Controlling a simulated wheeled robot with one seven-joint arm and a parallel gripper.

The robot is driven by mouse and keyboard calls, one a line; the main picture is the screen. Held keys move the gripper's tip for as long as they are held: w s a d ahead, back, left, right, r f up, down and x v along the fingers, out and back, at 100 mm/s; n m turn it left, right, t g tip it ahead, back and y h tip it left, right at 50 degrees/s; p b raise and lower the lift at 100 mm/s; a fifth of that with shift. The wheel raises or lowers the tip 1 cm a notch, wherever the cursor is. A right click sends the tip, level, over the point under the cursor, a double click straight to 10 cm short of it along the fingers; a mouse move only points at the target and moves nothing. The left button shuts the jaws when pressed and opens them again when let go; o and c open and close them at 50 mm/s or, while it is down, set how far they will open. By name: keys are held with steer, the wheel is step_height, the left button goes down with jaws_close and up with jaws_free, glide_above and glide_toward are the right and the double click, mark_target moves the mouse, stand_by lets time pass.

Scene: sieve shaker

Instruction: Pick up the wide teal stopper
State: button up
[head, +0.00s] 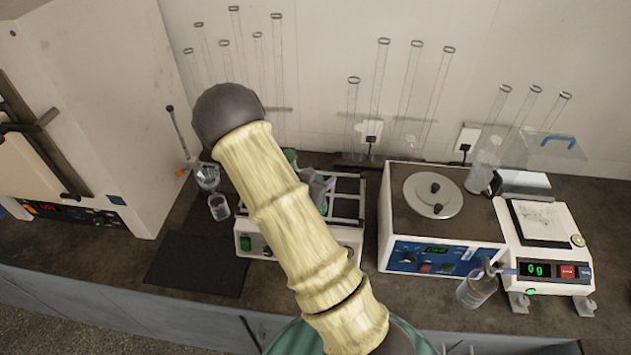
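I cannot make out a wide teal stopper for sure. My pale yellow sleeved arm crosses the middle of the head view and covers much of the shaker (258,244), a white box with a metal frame on top. Small green, grey and pale purple shapes show beside the arm over the shaker's top. They are too small and too covered to name, and part of my gripper may be among them. I cannot make out its fingertips, or whether it holds anything.
A dark mat (196,264) lies bare at the left. A glass beaker (219,207) stands behind it. Right of the shaker are a device with a round plate (433,195), a balance (548,250) reading 0 g and a glass bottle (477,288). Tall glass tubes (379,75) stand behind.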

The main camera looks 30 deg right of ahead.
mark_target(318, 175)
steer(key=c, duration=0.7)
steer(key=shift+r, duration=0.1)
steer(key=shift+c, duration=0.2)
step_height(318, 175, up, 10)
steer(key=shift+f+b, duration=0.1)
steer(key=shift+b, duration=0.65)
steer(key=shift+w+a, duration=0.1)
